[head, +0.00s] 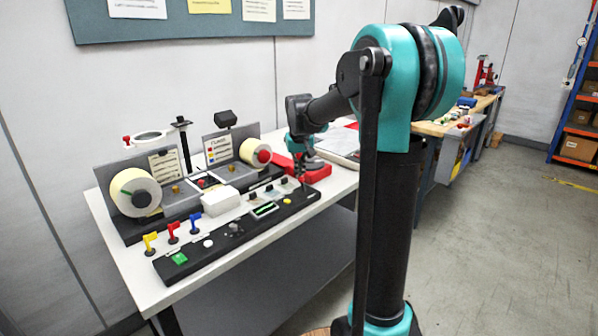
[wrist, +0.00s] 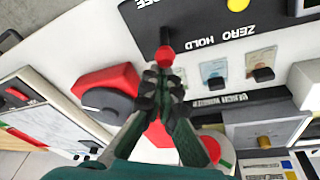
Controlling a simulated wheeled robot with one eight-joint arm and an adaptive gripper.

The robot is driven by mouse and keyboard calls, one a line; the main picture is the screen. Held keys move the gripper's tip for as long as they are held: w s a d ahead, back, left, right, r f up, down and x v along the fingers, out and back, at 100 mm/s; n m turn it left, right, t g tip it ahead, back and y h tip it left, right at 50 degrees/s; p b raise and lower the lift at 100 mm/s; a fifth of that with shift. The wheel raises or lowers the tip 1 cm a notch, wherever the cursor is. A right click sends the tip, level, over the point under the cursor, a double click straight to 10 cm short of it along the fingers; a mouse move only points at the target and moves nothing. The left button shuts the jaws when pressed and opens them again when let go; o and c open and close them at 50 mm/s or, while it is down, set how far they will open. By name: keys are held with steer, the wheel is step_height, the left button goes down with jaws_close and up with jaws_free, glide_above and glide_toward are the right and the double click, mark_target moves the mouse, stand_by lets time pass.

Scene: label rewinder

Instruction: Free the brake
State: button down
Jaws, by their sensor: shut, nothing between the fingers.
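A small lever with a red ball tip (wrist: 165,56) stands on the black control panel (wrist: 205,20) in the wrist view. White lettering ending in "EE" is cut off at the top edge, and "HOLD" and "ZERO" read upside down to the lever's right. My gripper (wrist: 161,82) is shut and empty, its fingertips right beside the red ball; I cannot tell whether they touch it. In the head view my gripper (head: 302,168) is low over the right end of the black console (head: 230,236), and the lever there is not clear.
A red block with a dark round knob (wrist: 108,88) stands close left of my fingers. The rewinder carries a left label roll (head: 134,192) and a right label roll (head: 255,152). Yellow, red and blue flag-shaped pieces, the red one (head: 173,230) among them, stand along the console.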

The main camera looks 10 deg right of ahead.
steer(key=shift+s+d+r+t+y, duration=0.25)
steer(key=shift+s+t+y, duration=0.15)
steer(key=shift+t, duration=0.2)
stand_by(0.3)
steer(key=shift+s+d, duration=0.1)
steer(key=s+t+y, duration=0.1)
steer(key=s+d+t+y, duration=0.1)
steer(key=t, duration=0.1)
steer(key=shift+d+r, duration=0.1)
steer(key=shift+d, duration=0.15)
steer(key=shift+r, duration=0.1)
steer(key=shift+w+a, duration=0.1)
steer(key=shift+w, duration=0.1)
steer(key=shift+w+a+f, duration=0.4)
steer(key=shift+w, duration=0.05)
